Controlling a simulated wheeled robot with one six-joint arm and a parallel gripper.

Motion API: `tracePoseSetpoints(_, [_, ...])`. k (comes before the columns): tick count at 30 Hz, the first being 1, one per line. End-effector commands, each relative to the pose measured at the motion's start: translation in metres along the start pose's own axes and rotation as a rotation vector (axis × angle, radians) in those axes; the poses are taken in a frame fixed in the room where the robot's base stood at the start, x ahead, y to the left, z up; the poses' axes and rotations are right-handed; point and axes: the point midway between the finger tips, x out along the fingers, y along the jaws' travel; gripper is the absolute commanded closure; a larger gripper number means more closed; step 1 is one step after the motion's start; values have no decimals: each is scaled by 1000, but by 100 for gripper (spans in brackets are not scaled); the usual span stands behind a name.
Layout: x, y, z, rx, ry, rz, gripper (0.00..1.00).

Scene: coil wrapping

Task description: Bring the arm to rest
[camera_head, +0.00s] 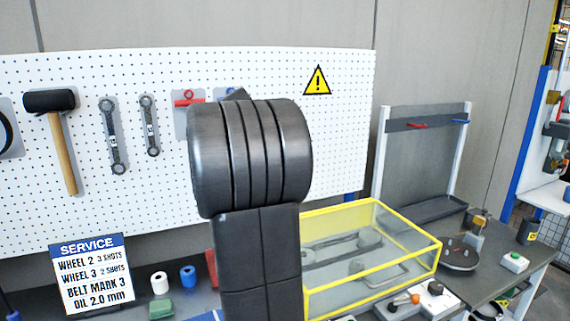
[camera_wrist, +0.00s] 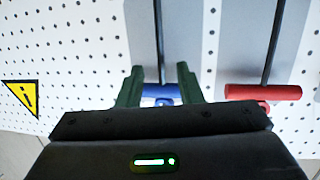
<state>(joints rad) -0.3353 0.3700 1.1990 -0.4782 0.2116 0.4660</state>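In the wrist view my gripper (camera_wrist: 160,78) has its two green fingers spread apart. Nothing is clamped between them. A blue T-handled tool (camera_wrist: 161,91) on the white pegboard shows in the gap beyond the fingers; I cannot tell how far off it is. In the camera_head view my dark arm stands upright in the middle and hides the gripper. The blue tool (camera_head: 224,91) just shows past the arm's top edge.
A red T-handled tool (camera_wrist: 263,92) hangs beside the blue one. A mallet (camera_head: 62,140) and two wrenches (camera_head: 113,135) hang at the left of the pegboard (camera_head: 345,120). A yellow-framed clear case (camera_head: 372,250) stands on the bench right of my arm.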

Motion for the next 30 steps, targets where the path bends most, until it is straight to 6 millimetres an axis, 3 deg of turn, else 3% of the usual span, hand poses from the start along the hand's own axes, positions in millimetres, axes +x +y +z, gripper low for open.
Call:
tracePoseSetpoints(25, [-134,0,2,0,3,-1,67])
tracePoseSetpoints(26, [-134,0,2,0,0,-1,67])
tracePoseSetpoints(30, [-105,0,0,-2,-5,1,67])
